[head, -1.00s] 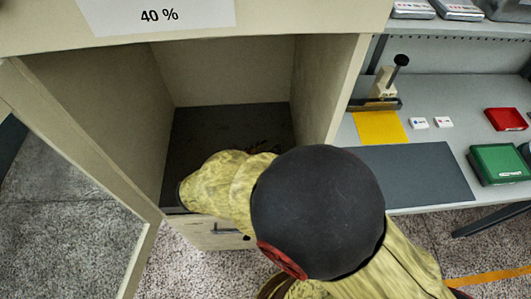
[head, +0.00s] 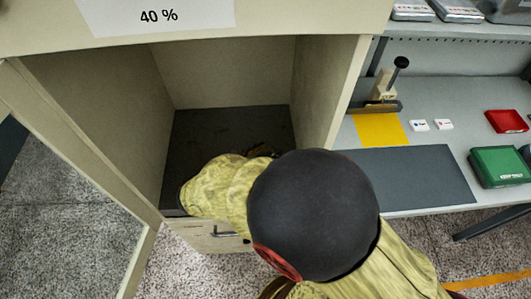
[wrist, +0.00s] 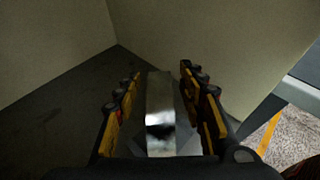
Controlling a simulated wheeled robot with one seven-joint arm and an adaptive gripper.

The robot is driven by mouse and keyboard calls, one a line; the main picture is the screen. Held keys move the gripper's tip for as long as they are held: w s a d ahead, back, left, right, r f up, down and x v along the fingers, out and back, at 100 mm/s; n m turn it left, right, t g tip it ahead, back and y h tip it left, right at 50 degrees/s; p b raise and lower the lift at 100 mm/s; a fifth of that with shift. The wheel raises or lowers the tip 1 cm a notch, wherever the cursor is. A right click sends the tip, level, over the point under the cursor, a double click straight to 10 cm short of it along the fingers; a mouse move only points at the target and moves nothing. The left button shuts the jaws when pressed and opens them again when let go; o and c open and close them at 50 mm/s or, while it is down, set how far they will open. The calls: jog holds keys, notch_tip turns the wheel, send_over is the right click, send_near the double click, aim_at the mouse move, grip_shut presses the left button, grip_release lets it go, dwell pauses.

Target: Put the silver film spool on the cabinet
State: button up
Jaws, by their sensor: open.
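The silver film spool (wrist: 160,112) shows in the wrist view as a shiny upright shape with a bright metallic face. It stands between the two fingers of my gripper (wrist: 161,78), which are open, with narrow gaps beside it. The cabinet (head: 343,100) is open in the head view, and my forearm reaches into it over its dark floor (head: 215,130). My arm hides the spool and most of the gripper in the head view. The spool's lower end and its contact with the floor are unclear.
The cabinet's open door (head: 75,150) stands at the left. Pale cabinet walls enclose the gripper. At the right, a bench holds a dark mat (head: 420,172), a yellow sheet (head: 380,129), a small press (head: 383,88), a red tray (head: 507,120) and a green tray (head: 500,165).

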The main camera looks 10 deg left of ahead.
jog(key=shift+r, duration=0.25)
jog(key=p+v, duration=0.4)
jog(key=v, duration=0.8)
jog(key=s+d+f+m+g+y, duration=0.1)
jog(key=s+d+f+m+g, duration=0.2)
jog(key=s+d+m+g, duration=0.6)
jog(key=w+d+r+m+t+y, duration=0.3)
jog(key=d+r+m+y, duration=0.3)
jog(key=d+r+m, duration=1.4)
jog(key=d, duration=0.4)
jog(key=shift+w+m, duration=0.15)
jog(key=shift+m, duration=0.25)
